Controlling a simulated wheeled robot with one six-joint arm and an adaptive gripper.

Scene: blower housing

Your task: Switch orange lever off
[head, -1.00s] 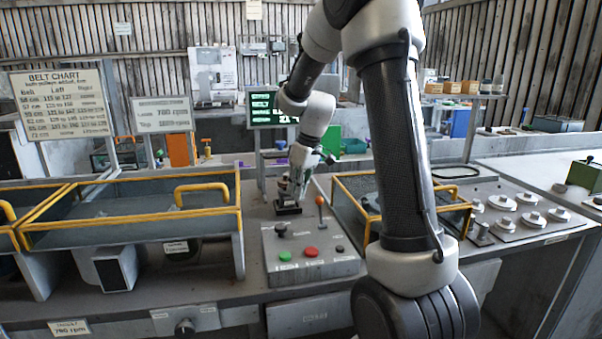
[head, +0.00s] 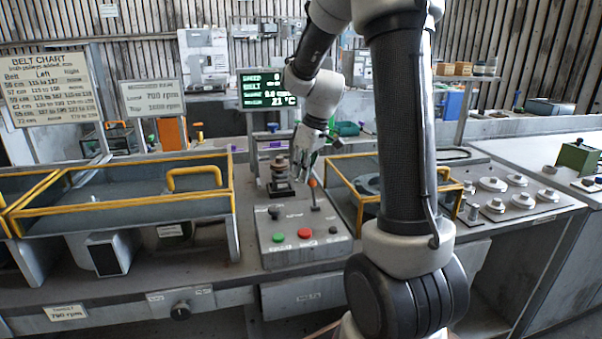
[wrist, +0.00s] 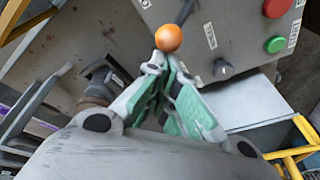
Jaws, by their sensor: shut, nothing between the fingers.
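The orange lever (head: 312,184) stands on the grey control box, a dark stick with an orange ball on top. In the wrist view its orange ball (wrist: 169,38) is just beyond my fingertips, with the stick running up behind it to the box. My gripper (head: 306,172) is over the back of the control box, beside the ball. In the wrist view my gripper (wrist: 160,66) is shut and empty, its green-padded fingers together. The tips look very close to the ball; I cannot tell whether they touch.
The control box (head: 290,250) also carries a green button (head: 278,238), a red button (head: 305,233) and black knobs. A dark metal fixture (head: 280,178) stands behind it. Yellow-framed guards flank it, left (head: 195,178) and right (head: 358,200). A lit screen (head: 268,90) hangs behind.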

